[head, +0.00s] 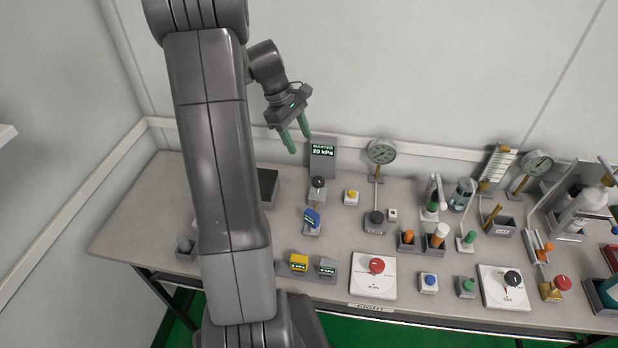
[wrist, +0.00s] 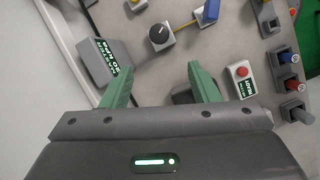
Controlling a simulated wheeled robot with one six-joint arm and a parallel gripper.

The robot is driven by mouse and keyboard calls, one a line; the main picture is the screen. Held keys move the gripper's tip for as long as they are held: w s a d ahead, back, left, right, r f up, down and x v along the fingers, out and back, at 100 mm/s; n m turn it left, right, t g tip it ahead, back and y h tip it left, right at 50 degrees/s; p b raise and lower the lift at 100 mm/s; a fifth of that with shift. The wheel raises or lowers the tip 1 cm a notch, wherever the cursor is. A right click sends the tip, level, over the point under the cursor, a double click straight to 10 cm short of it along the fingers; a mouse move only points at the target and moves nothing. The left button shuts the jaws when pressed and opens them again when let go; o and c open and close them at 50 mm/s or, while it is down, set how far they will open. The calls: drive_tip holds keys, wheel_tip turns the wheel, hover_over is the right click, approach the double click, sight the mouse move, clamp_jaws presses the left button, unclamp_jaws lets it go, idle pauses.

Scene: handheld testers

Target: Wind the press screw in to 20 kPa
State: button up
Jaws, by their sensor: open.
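The MASTER display (head: 321,153) reads 20 kPa and stands at the back of the bench. It also shows in the wrist view (wrist: 105,60). In front of it is a dark round knob (head: 318,183) on a grey block. In the wrist view this knob (wrist: 160,36) has a pale pointer line. A blue tester (head: 311,218) sits in front of the knob block; part of a blue thing shows in the wrist view. I cannot tell for sure which part is the press screw. My gripper (head: 298,136) is open and empty, above the back of the bench, apart from the knob.
A yellow button (head: 351,196) and a dial gauge (head: 382,151) stand to the right. A yellow tester (head: 299,261) and a grey tester (head: 327,266) sit at the front. A red knob on a white plate (head: 374,278) is beside them. The right side is crowded.

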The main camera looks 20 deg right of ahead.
sight(317, 179)
drive_tip(key=shift+n, duration=0.9)
drive_tip(key=x, duration=1.3)
drive_tip(key=shift+s+d+f, duration=0.1)
drive_tip(key=shift+d+f, duration=0.1)
drive_tip(key=c, duration=1)
